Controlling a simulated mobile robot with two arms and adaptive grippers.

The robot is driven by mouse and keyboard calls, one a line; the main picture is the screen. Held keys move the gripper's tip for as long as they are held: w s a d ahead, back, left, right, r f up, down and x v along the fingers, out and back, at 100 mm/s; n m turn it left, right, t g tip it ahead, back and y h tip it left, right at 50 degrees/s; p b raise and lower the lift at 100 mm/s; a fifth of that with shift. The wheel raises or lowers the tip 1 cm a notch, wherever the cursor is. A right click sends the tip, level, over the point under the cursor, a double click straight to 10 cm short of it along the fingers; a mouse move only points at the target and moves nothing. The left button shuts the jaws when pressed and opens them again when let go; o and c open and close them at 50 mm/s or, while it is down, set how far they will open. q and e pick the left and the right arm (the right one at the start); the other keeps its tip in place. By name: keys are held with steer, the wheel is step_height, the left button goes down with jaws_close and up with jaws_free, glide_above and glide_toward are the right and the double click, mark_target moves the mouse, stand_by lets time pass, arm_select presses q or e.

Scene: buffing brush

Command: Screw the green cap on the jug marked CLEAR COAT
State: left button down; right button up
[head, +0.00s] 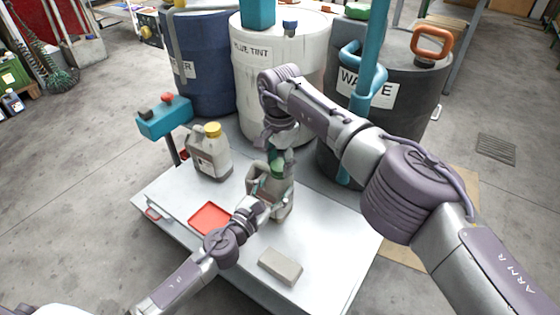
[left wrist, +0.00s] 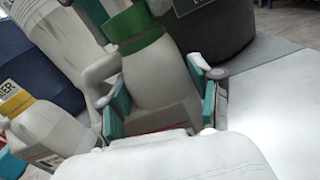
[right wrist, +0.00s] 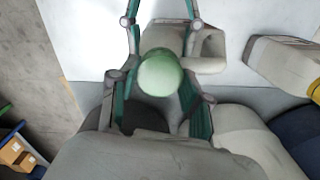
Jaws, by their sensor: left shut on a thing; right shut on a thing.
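The grey jug (head: 283,198) stands on the white table, its label mostly hidden, so I cannot read CLEAR COAT. My left gripper (head: 264,200) is shut around the jug's body; the jug (left wrist: 158,85) fills the space between its teal fingers in the left wrist view. The green cap (head: 276,168) sits at the jug's neck, upright over it in the left wrist view (left wrist: 135,28). My right gripper (head: 278,158) comes from above and is shut on the cap, which shows between its fingers in the right wrist view (right wrist: 160,75). The threads are hidden.
A second jug with a yellow cap (head: 212,129) stands at the table's back left. A red tray (head: 210,217) and a beige block (head: 280,266) lie near the front. Blue, white and dark WASTE drums (head: 400,90) stand behind the table. The table's right side (head: 335,235) is clear.

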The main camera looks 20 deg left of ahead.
arm_select(q)
steer(key=shift+a, duration=0.1)
arm_select(e)
steer(key=m, duration=1.9)
steer(key=shift+m, duration=0.4)
arm_select(q)
steer(key=shift+f, duration=0.1)
arm_select(e)
steer(key=m, duration=0.4)
steer(key=shift+f+m, duration=0.1)
steer(key=shift+m, duration=0.3)
steer(key=o, duration=1.3)
